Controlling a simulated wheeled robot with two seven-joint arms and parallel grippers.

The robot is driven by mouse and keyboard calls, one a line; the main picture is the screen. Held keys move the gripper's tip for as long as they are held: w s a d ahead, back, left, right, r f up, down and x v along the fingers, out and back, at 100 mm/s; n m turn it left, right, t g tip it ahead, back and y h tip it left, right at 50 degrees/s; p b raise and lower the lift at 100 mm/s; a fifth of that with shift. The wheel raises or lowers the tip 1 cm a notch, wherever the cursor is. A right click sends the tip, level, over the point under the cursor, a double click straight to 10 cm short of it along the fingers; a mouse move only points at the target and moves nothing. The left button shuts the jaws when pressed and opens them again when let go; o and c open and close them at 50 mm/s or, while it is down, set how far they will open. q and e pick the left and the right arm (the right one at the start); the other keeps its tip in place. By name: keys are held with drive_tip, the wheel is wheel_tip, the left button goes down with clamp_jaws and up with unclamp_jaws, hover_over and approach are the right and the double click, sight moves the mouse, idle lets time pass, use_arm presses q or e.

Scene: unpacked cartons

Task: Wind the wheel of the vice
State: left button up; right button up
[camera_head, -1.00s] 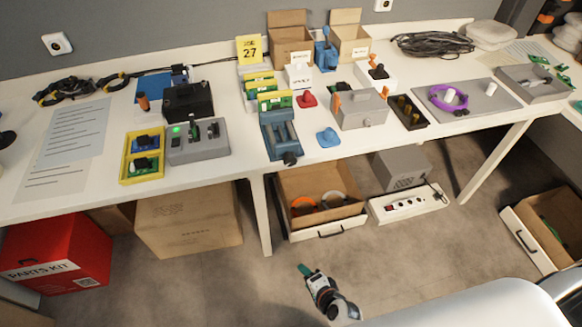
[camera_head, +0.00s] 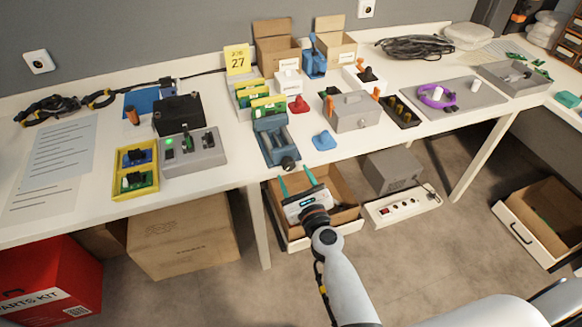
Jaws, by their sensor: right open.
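The blue vice (camera_head: 271,138) stands near the front edge of the white table, left of the middle. Its dark round wheel (camera_head: 288,163) faces the front edge and sticks out toward me. My right gripper (camera_head: 297,178) has two green-tipped fingers spread apart. It is open and empty, in front of the table edge and just below the wheel in the picture, apart from it. My left gripper is out of view.
A blue knob-like piece (camera_head: 324,140) and a grey box with orange clamps (camera_head: 351,112) lie right of the vice. Green boards in yellow holders (camera_head: 262,100) stand behind it. A grey switch box (camera_head: 193,152) is at left.

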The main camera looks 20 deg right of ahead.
sight(290, 168)
drive_tip(key=shift+w, duration=1.75)
drive_tip(key=c, duration=1)
drive_tip(key=shift+o, duration=0.2)
